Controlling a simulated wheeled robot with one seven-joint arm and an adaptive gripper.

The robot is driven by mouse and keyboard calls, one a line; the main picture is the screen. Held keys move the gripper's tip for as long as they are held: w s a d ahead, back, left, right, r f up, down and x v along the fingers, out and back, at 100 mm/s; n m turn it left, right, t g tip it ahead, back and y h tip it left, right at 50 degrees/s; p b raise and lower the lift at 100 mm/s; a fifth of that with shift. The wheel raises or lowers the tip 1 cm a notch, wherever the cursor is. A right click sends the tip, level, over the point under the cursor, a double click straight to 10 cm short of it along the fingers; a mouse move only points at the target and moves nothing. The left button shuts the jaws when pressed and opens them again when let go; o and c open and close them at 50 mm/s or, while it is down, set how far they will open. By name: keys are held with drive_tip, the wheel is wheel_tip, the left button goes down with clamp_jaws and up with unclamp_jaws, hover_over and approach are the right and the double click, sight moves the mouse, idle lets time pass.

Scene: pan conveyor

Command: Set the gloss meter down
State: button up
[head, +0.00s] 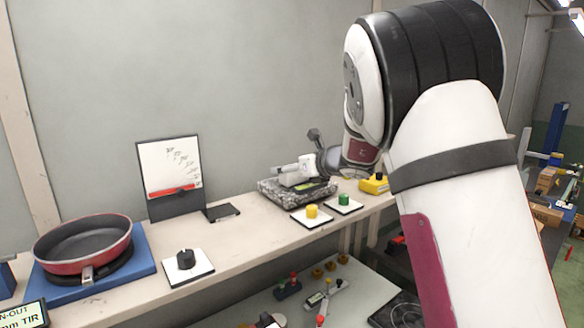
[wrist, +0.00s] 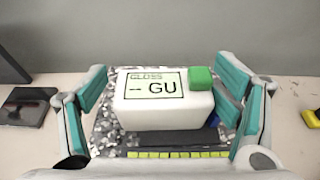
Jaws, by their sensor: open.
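In the head view the meter (head: 289,170) shows as a small white body on the slab (head: 268,192), partly hidden by my gripper. My gripper (wrist: 163,100) is open, with one teal finger on each side of the meter. A gap shows at the left; the right finger is close to the meter, and I cannot tell if it touches.
A yellow button (head: 312,211) and a green button (head: 344,200) on white plates stand before the slab. A yellow box (head: 374,184) is to its right, a dark flat pad (head: 222,212) to its left. A red pan (head: 83,245) and a black knob (head: 187,262) are farther left.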

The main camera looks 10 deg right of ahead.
drive_tip(key=shift+s+d+f, duration=0.2)
drive_tip(key=shift+d+f, duration=0.1)
drive_tip(key=shift+f, duration=0.05)
drive_tip(key=a+r+v, duration=0.1)
drive_tip(key=v, duration=1.1)
drive_tip(key=s+a+n+g+y, duration=0.1)
drive_tip(key=s+a+n+g, duration=0.3)
drive_tip(key=s+n, duration=0.6)
drive_tip(key=s+a+n+g, duration=0.2)
drive_tip(key=s+a+n, duration=0.5)
drive_tip(key=s, duration=0.5)
drive_tip(key=s+d+f+n+h, duration=0.3)
drive_tip(key=s+n, duration=0.4)
drive_tip(key=s+d+f+n+g+h, duration=0.1)
drive_tip(key=s+d+f+n+h, duration=0.1)
drive_tip(key=s+n, duration=0.5)
drive_tip(key=shift+s+d+f+h, duration=0.45)
drive_tip(key=shift+d+h, duration=0.35)
drive_tip(key=shift+d, duration=0.3)
